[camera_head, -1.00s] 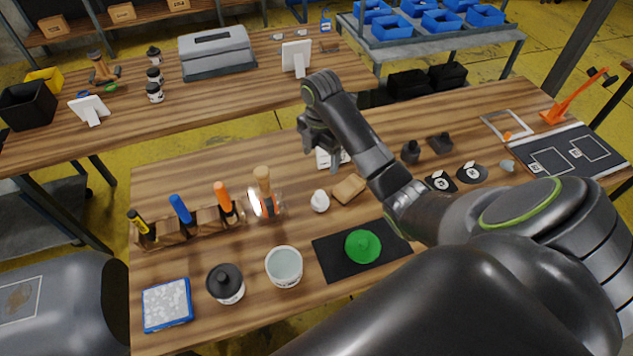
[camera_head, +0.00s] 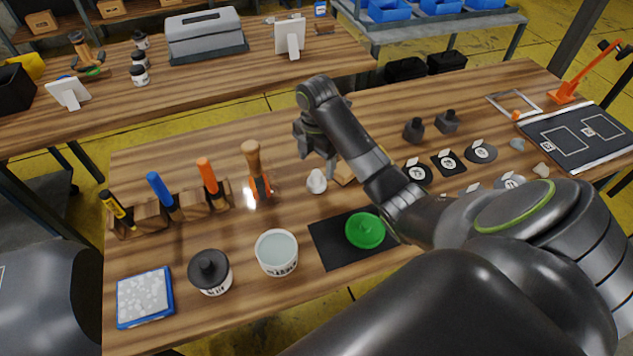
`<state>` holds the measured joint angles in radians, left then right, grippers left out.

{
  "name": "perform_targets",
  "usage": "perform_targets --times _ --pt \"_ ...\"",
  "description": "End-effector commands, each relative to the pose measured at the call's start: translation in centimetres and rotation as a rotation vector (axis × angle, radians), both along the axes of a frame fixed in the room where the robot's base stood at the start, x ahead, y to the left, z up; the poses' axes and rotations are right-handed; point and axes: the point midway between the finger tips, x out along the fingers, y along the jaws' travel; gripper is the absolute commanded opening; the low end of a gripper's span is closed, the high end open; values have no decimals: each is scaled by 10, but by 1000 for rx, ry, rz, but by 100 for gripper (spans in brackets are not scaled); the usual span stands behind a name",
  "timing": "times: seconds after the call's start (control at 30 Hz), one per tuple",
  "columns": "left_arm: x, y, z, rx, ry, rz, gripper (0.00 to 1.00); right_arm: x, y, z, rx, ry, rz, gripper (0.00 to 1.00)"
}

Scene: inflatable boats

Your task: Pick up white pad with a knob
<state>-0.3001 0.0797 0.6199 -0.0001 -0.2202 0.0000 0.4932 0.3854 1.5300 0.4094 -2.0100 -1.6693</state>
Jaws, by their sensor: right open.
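A small white rounded piece with a narrower top (camera_head: 316,181) stands on the near wooden bench, left of a light wooden block; it looks like the white pad with a knob, but its base is hard to make out. My right gripper (camera_head: 324,158) is open, above and just behind it in the picture, with no visible contact. The forearm hides part of the wooden block (camera_head: 343,174). My left gripper is not in view.
A white tub (camera_head: 277,254), a black-lidded jar (camera_head: 210,273) and a blue-framed pad (camera_head: 144,298) stand at the front left. A wooden rack (camera_head: 194,203) holds upright tools. Black discs (camera_head: 449,161) and a dark marked board (camera_head: 577,137) lie to the right.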

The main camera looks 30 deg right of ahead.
Motion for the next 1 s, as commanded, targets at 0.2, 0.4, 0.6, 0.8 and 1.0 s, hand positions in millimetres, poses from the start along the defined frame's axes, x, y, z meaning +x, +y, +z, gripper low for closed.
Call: perform_targets --times 0.2,0.4,0.6,0.8,1.0 --pt "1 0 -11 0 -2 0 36 0 0 -11 0 0 0 73" --pt "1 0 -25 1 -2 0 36 -2 1 -27 0 0 0 73" --pt "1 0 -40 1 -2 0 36 -4 2 -49 2 2 -1 73" --pt "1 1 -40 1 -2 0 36 -3 2 -61 0 0 0 73" --pt "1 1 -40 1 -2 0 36 -3 2 -60 -1 0 0 65"
